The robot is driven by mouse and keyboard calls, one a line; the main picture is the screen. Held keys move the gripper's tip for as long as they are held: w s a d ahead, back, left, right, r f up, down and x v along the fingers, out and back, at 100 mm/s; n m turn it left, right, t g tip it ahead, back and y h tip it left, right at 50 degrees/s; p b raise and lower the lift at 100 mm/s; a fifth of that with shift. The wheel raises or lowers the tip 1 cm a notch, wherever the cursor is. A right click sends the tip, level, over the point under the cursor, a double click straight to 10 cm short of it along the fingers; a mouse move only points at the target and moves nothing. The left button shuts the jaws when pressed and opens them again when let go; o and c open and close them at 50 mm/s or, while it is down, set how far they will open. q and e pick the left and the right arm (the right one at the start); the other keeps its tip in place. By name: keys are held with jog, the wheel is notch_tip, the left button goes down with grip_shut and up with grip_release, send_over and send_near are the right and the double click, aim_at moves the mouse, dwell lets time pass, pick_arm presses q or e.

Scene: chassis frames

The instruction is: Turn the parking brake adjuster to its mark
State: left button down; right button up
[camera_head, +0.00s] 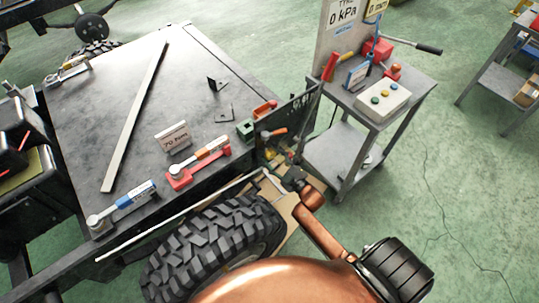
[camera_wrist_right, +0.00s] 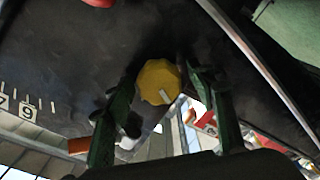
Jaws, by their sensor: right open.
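A yellow faceted knob (camera_wrist_right: 158,82) with a white pointer line shows in the right wrist view, against a dark panel. Its pointer faces down and slightly right. My right gripper (camera_wrist_right: 166,86) is open, with one dark green finger on each side of the knob and small gaps between. I cannot tell how deep the fingers reach around it. In the head view, my right gripper (camera_head: 283,177) is low beside the chassis, behind the tyre, and partly hidden by my own wrist. My left gripper is not in view.
White scale plates with ticks and digits (camera_wrist_right: 27,110) lie left of the knob. The tyre (camera_head: 215,245) is close to my right arm.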

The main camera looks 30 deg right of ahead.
jog(key=shift+w, duration=0.3)
jog(key=shift+c, duration=0.7)
jog(key=c, duration=1)
